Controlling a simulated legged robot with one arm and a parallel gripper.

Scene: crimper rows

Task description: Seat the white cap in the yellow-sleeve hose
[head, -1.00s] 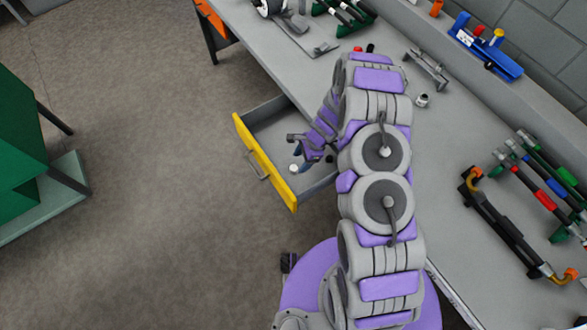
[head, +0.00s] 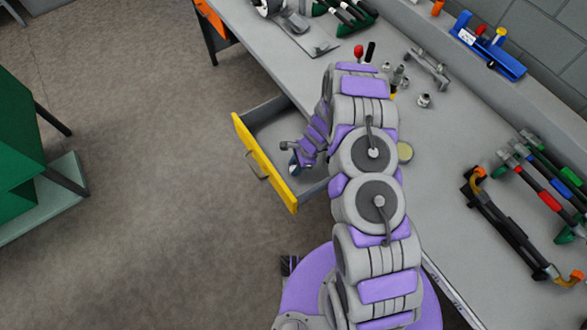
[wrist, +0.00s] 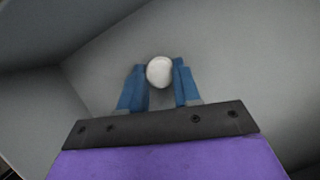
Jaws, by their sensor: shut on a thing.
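The white cap (wrist: 160,72) is a small round white thing held between the blue fingertips of my gripper (wrist: 161,84) in the wrist view. In the head view my gripper (head: 294,164) is inside the open drawer (head: 258,165) with the yellow front. The cap cannot be made out in the head view. I cannot clearly pick out a yellow-sleeve hose; a small yellow bit (head: 393,95) shows beside my arm.
A blue rack (head: 488,49) stands at the back. A black bar with orange ends (head: 505,225) lies at the right. Bare floor is left of the drawer.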

